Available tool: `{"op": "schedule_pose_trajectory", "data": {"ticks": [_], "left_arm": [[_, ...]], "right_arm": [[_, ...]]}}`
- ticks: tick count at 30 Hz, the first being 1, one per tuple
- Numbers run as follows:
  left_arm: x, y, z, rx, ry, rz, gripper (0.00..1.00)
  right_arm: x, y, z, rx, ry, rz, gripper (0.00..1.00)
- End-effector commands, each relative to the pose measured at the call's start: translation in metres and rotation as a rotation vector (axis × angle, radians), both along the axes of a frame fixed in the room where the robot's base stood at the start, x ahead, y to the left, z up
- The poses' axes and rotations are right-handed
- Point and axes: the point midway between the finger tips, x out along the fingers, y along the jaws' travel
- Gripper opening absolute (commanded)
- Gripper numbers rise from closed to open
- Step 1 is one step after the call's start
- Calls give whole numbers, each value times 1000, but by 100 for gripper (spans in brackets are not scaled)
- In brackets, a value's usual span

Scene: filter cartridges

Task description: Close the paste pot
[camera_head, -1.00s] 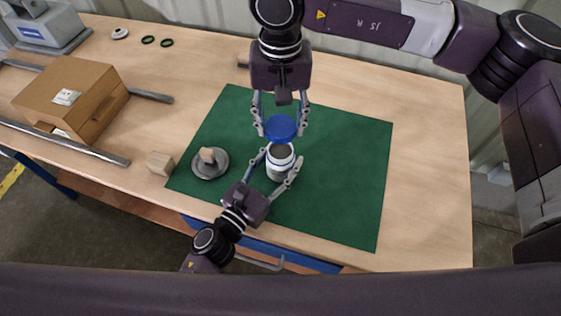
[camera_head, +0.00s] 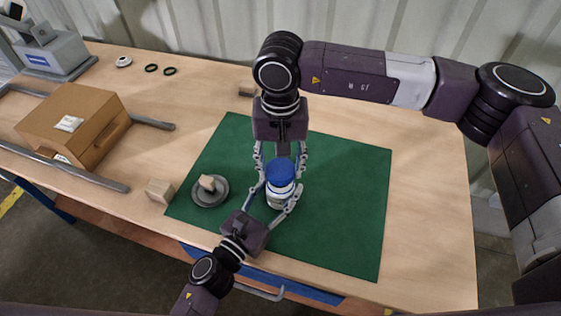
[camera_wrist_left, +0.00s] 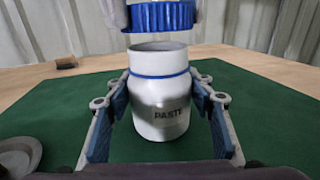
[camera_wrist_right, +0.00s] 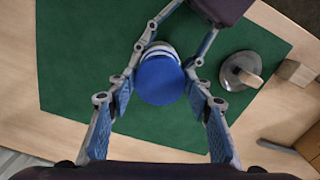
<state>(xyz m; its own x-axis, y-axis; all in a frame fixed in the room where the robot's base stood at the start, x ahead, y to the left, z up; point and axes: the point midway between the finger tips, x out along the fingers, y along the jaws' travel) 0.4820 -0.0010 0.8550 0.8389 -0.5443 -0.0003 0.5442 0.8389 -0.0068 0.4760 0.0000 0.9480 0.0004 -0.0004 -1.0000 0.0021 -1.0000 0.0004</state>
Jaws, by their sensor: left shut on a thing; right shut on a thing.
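The white paste pot (camera_head: 276,200) stands upright on the green mat (camera_head: 335,215). My left gripper (camera_head: 281,195) is shut on its sides. In the left wrist view the pot (camera_wrist_left: 160,105) shows its PASTE label, a blue ring and an uncovered mouth. My right gripper (camera_head: 280,171) is shut on the blue lid (camera_head: 280,172). The lid hangs above the pot's mouth with a small gap, as the left wrist view shows at the lid's ribbed rim (camera_wrist_left: 160,17). In the right wrist view the lid (camera_wrist_right: 160,80) hides most of the pot.
A grey round dish (camera_head: 210,192) with a pale knob-like piece stands left of the pot, near a wooden block (camera_head: 159,191). A cardboard box (camera_head: 72,125) lies between grey rails farther left. The mat's right side is clear.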

Motion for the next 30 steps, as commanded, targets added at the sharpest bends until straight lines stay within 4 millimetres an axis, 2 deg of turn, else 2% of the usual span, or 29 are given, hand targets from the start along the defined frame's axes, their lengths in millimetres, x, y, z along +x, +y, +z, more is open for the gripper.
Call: {"op": "schedule_pose_trajectory", "data": {"ticks": [10,20,30], "left_arm": [[0,0,0,0,0,0,6],[0,0,0,0,0,0,6],[0,0,0,0,0,1,6]], "right_arm": [[0,0,-1,0,0,0,34],[0,0,-18,-1,1,1,34],[0,0,-18,-1,0,1,34]]}}
